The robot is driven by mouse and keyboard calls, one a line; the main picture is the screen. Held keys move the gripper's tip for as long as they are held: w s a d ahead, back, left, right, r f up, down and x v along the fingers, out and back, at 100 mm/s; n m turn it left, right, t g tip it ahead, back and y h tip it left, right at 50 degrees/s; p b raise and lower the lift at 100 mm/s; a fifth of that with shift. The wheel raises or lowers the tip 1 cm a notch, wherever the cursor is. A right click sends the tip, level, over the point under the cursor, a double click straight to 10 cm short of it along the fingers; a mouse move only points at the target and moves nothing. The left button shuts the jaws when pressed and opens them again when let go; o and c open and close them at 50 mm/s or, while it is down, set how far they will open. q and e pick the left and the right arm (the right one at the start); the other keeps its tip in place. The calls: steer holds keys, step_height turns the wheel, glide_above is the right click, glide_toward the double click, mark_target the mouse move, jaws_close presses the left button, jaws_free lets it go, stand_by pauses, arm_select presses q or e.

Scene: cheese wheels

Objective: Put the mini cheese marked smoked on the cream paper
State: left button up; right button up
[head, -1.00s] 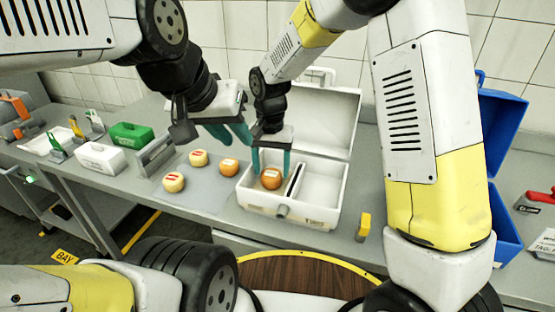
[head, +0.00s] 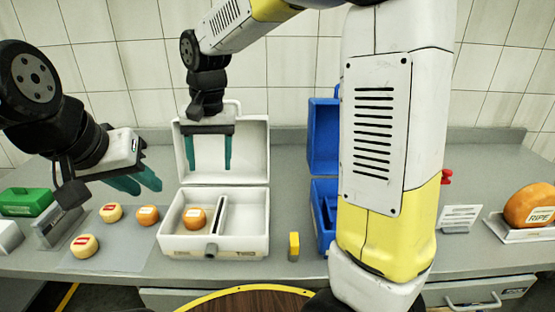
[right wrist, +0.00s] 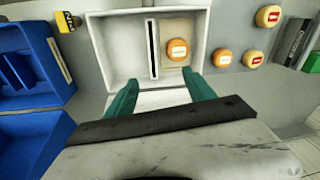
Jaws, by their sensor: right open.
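An orange mini cheese (head: 194,218) with a white label sits in the left compartment of the white open-lidded box (head: 236,245). In the right wrist view the same cheese (right wrist: 178,51) rests on cream paper (right wrist: 180,27); its label is too small to read. My right gripper (head: 210,168) is open and empty, above the box and in front of its raised lid, clear of the cheese. The right wrist view shows its fingers (right wrist: 160,77) spread apart. My left gripper (head: 149,188) hangs empty left of the box, its two fingers apart.
On a grey mat (head: 118,258) left of the box stand another orange cheese (head: 147,215) and two pale red-labelled cheeses (head: 111,212) (head: 84,245). A blue box (head: 323,150) stands to the right, partly behind my arm.

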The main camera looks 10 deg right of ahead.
steer(key=s+d+r+t, duration=0.2)
steer(key=s+d, duration=0.5)
steer(key=d, duration=0.1)
steer(key=s+d+r+t+y, duration=0.1)
steer(key=s+d+r+t, duration=0.1)
steer(key=s+d, duration=0.5)
steer(key=shift+s+d+r+n+t, duration=0.25)
steer(key=shift+d+r+n+t, duration=0.25)
steer(key=shift+d, duration=0.75)
